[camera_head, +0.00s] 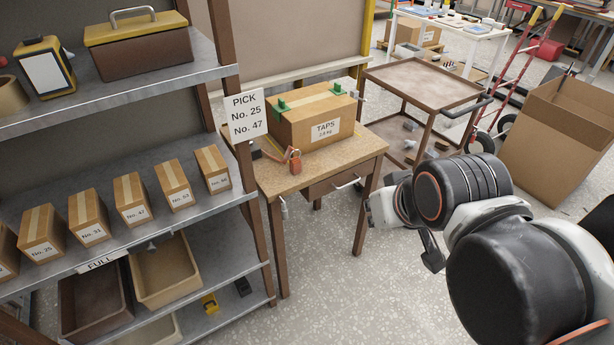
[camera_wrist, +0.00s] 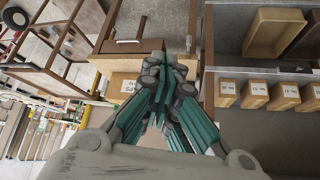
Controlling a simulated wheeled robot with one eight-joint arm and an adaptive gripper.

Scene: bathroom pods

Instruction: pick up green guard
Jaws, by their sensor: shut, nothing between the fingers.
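Small green guards sit on the top edges of a cardboard box labelled TAPS (camera_head: 312,118). One green guard (camera_head: 282,105) is at the box's left top edge, and another green guard (camera_head: 337,89) is at the back. The box stands on a wooden table (camera_head: 275,180). My gripper (camera_wrist: 168,62) is shut and empty in the wrist view, its fingers together. In the head view my arm is to the right of the table, apart from the box, and the fingertips are not clear. The guards cannot be made out in the wrist view.
A shelf (camera_head: 160,205) with several small numbered boxes and bins stands at the left. A brown cart (camera_head: 420,82) stands behind, and a large open carton (camera_head: 560,140) at the right. Bare floor lies before the table.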

